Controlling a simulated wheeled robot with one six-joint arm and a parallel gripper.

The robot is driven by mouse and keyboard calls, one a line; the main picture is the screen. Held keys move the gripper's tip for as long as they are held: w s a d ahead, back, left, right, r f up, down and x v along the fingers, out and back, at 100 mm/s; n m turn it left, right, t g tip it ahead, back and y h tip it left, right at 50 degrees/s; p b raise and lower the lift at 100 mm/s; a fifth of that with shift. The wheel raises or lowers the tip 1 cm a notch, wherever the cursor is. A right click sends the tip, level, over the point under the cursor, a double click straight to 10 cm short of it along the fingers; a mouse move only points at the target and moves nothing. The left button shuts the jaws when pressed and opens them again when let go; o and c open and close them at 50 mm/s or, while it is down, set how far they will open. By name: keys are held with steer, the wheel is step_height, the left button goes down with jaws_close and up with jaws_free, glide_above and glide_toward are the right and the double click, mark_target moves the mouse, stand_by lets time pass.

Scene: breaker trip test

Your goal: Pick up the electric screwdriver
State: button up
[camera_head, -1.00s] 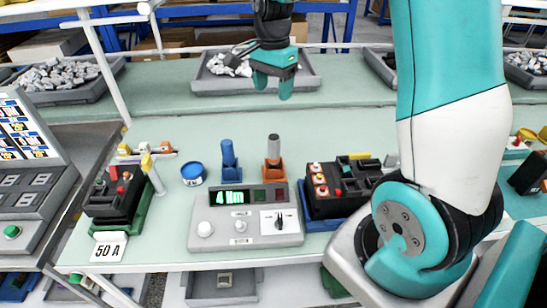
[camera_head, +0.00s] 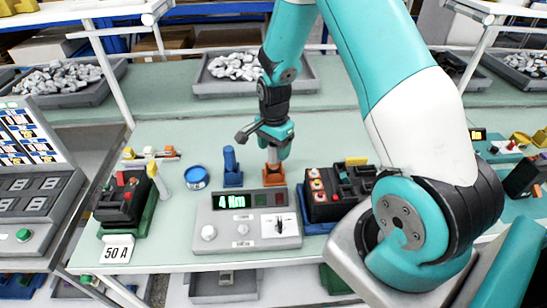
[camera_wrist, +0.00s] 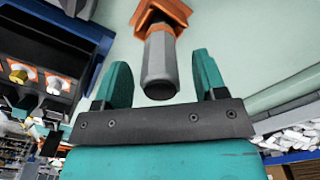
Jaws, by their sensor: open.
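A grey cylindrical tool handle stands in an orange holder (camera_head: 273,176) on the green bench, behind the grey control box. This looks like the electric screwdriver; in the wrist view the grey handle (camera_wrist: 160,65) rises from the orange holder (camera_wrist: 165,14). A blue tool (camera_head: 230,160) in a blue holder stands just left of it. My gripper (camera_head: 273,150) is over the grey handle and hides most of it in the head view. In the wrist view my gripper (camera_wrist: 163,80) is open, with one finger each side of the handle and gaps on both sides.
The control box (camera_head: 245,222) with a green "4 Nm" display is in front. A black breaker unit (camera_head: 335,195) with red and yellow buttons is right of it. A blue tape-like can (camera_head: 196,178) stands left. A tray (camera_head: 215,84) of grey parts lies behind.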

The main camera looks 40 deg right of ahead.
steer(key=shift+f, duration=0.6)
steer(key=c, duration=1)
steer(key=shift+w, duration=0.1)
steer(key=shift+c, duration=0.3)
steer(key=shift+r, duration=0.1)
